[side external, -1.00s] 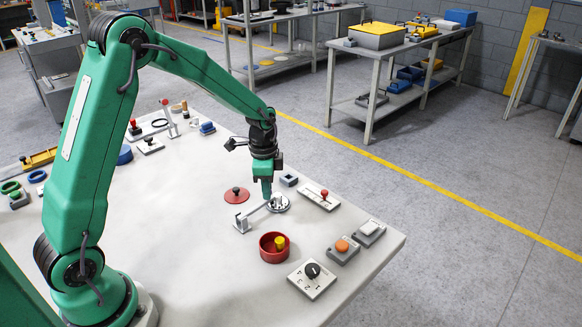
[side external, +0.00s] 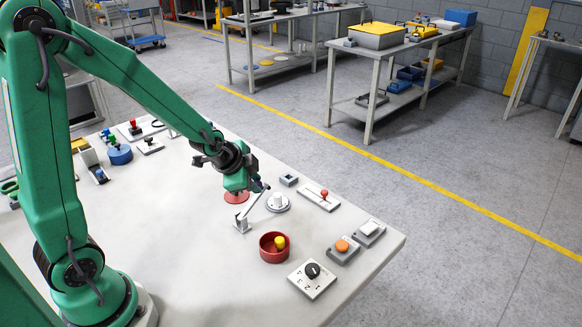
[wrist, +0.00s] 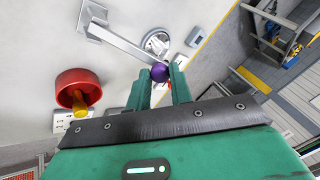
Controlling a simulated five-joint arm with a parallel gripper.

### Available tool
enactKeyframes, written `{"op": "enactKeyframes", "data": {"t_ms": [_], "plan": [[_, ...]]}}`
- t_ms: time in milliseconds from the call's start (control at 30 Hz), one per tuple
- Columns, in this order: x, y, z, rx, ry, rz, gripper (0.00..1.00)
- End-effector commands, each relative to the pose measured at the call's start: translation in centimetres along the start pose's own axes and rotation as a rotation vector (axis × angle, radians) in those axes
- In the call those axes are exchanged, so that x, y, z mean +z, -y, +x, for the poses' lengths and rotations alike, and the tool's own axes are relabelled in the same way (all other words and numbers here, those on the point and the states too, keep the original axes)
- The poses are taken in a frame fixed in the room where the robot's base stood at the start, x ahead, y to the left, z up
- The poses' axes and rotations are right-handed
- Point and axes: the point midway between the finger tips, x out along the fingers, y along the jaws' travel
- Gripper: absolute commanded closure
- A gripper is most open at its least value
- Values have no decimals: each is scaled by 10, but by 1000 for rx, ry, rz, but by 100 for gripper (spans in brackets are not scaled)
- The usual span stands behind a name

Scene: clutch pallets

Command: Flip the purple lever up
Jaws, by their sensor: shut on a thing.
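The grey lever arm (side external: 254,204) rises at a slant from its bracket (side external: 241,225) on the white table. Its purple knob (wrist: 159,73) is at the tip, between the green fingers of my gripper (wrist: 160,70) in the wrist view. My gripper (side external: 261,186) is shut on the knob and holds the lever's end above the table. In the side view the fingers mostly hide the knob. The lever arm (wrist: 127,43) runs from the bracket (wrist: 93,18) to the knob in the wrist view.
Close by stand a round metal plate with a white cylinder (side external: 278,201), a red bowl (side external: 265,253) with a yellow piece inside, and a red disc (side external: 237,198) partly behind my gripper. A red-knobbed switch (side external: 323,195), a dial plate (side external: 312,280) and an orange button (side external: 342,247) lie to the right.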

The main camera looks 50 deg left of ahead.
Motion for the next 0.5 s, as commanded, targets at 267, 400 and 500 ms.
{"op": "enactKeyframes", "data": {"t_ms": [267,400,500], "plan": [[6,0,-7,-64,-44,-12,100],[6,0,-8,-74,-51,-13,100],[6,0,-8,-76,-53,-13,100]]}}
